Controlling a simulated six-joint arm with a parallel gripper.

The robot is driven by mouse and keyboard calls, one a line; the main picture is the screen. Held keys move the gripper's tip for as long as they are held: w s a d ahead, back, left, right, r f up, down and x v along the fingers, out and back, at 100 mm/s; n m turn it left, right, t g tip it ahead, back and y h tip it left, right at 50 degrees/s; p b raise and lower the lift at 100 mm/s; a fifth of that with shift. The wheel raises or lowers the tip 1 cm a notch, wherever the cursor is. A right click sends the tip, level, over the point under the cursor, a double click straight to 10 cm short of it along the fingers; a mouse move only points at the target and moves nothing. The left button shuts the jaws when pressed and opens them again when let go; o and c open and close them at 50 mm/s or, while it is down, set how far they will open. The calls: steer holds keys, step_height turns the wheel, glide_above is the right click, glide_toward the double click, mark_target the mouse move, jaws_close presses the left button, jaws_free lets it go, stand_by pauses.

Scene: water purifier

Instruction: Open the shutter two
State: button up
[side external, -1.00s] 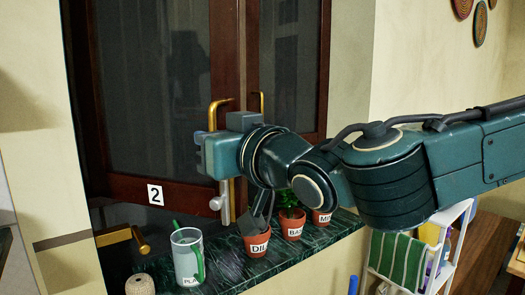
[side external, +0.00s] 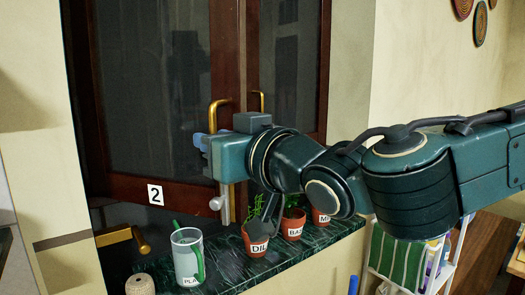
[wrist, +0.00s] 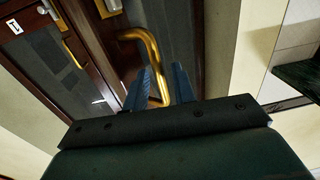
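Shutter two (side external: 170,75) is a dark wood-framed glass panel with a white "2" label (side external: 155,194). It looks closed in its frame. Its brass handle (side external: 213,115) is partly hidden behind my gripper (side external: 201,154) in the side view. In the wrist view, the handle (wrist: 150,48) curves down, with its lower part between the two blue fingers of my gripper (wrist: 164,86). The fingers are apart, with the handle's end between them. I cannot tell whether either finger touches it. A silver latch knob (side external: 218,202) sits below my gripper.
A green marble sill (side external: 205,268) below my gripper holds a clear mug (side external: 187,262) and several terracotta herb pots, including the dill pot (side external: 256,244). A second brass handle (side external: 136,238) is at lower left. A white rack with a striped towel (side external: 397,262) stands at lower right.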

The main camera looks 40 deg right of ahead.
mark_target(231, 91)
steer(key=shift+s+d+r, duration=0.1)
steer(key=shift+s+r, duration=0.45)
steer(key=shift+r, duration=0.65)
steer(key=shift+s+a+r, duration=0.1)
steer(key=shift+s+r, duration=0.5)
steer(key=shift+r, duration=0.55)
steer(key=shift+s+d+r, duration=0.1)
steer(key=shift+s+r, duration=0.45)
steer(key=shift+r, duration=0.65)
